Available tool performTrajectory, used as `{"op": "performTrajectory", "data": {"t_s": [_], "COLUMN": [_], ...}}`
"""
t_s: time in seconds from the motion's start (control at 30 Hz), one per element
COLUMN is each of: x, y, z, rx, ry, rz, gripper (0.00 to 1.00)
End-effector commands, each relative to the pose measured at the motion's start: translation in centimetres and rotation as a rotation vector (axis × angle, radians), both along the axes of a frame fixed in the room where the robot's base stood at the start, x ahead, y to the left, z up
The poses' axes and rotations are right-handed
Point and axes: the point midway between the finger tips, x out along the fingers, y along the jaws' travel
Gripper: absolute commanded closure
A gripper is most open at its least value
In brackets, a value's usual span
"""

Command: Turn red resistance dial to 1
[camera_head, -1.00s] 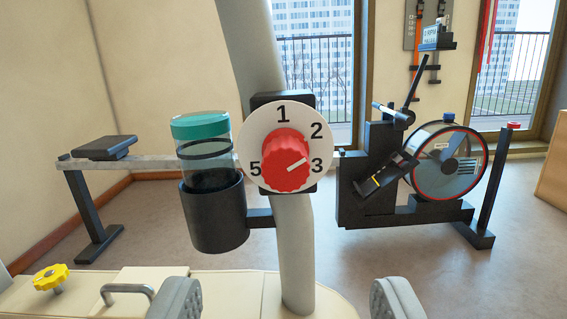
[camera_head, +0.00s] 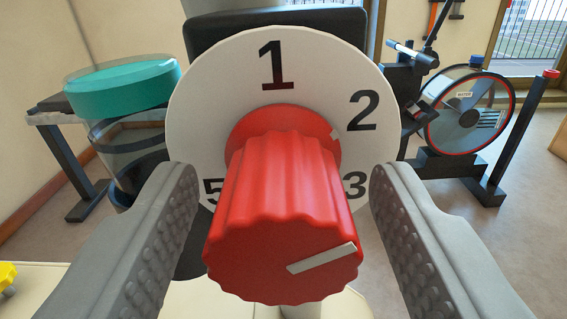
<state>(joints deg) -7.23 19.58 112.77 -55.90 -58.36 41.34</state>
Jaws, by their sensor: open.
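The red resistance dial (camera_head: 280,210) is a ribbed knob standing out from a round white plate (camera_head: 220,95). Black numerals 1, 2, 3 and 5 show on the plate, with 1 at the top; 5 and 3 are partly covered. The white pointer line on the knob's face points right and slightly up, towards the 3 side. My gripper (camera_head: 284,172) is open, with one grey studded finger on each side of the knob. A gap shows between each finger and the knob. The bottom of the plate is hidden behind the knob.
A clear bottle with a teal lid (camera_head: 122,88) stands close behind the left finger. A black exercise machine with a round flywheel (camera_head: 470,112) stands further back at right. A yellow knob (camera_head: 7,276) shows at the lower left edge.

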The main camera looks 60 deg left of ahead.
Motion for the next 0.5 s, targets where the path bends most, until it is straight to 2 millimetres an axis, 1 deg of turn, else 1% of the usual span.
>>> {"op": "performTrajectory", "data": {"t_s": [0.27, 0.3, 0.37, 0.4, 0.47, 0.5], "x": [0.1, 0.09, 0.09, 0.09, 0.09, 0.09], "y": [0.14, 0.13, 0.13, 0.12, 0.12, 0.12], "z": [0.04, 0.04, 0.04, 0.04, 0.04, 0.04], "rx": [0.001, 0.001, 0.001, 0.001, 0.001, 0.001], "ry": [-0.001, -0.001, -0.001, -0.001, -0.001, -0.001], "rz": [0.0, 0.0, 0.0, 0.0, 0.0, 0.0], "gripper": [0.44, 0.48, 0.6, 0.68, 0.8, 0.88]}}
